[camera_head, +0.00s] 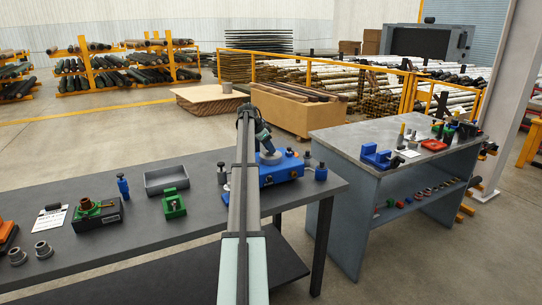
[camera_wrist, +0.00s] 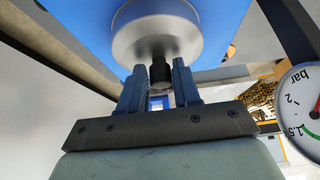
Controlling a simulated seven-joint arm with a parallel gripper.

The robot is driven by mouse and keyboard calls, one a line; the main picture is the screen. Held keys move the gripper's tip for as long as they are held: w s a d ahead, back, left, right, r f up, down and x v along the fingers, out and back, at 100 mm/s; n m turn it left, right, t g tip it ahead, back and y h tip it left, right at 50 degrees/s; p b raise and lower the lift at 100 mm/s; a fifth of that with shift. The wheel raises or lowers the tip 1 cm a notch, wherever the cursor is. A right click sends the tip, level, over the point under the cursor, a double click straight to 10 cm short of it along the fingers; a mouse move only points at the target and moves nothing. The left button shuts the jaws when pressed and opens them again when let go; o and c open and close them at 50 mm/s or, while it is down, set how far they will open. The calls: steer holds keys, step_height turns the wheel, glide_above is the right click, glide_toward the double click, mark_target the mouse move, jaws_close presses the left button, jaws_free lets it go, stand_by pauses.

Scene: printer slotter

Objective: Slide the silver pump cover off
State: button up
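The blue pump (camera_head: 284,172) stands on the dark table near its right end. In the wrist view its blue body (camera_wrist: 82,22) fills the upper part. The round silver pump cover (camera_wrist: 157,32) is on it, with a short black knob (camera_wrist: 160,73) sticking out towards me. My gripper (camera_wrist: 159,80) faces the cover, one dark finger on each side of the knob. The fingers stand apart, and a gap shows between them below the knob; I cannot tell whether either touches it.
A pressure gauge (camera_wrist: 303,108) is close at the right of the wrist view. A green fixture (camera_head: 173,204) and an empty grey tray (camera_head: 166,179) lie to the left. A second workbench (camera_head: 350,142) stands at right.

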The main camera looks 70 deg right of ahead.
jaws_close()
steer(key=shift+r, duration=0.2)
stand_by(0.3)
steer(key=shift+r, duration=3.15)
steer(key=shift+w, duration=0.1)
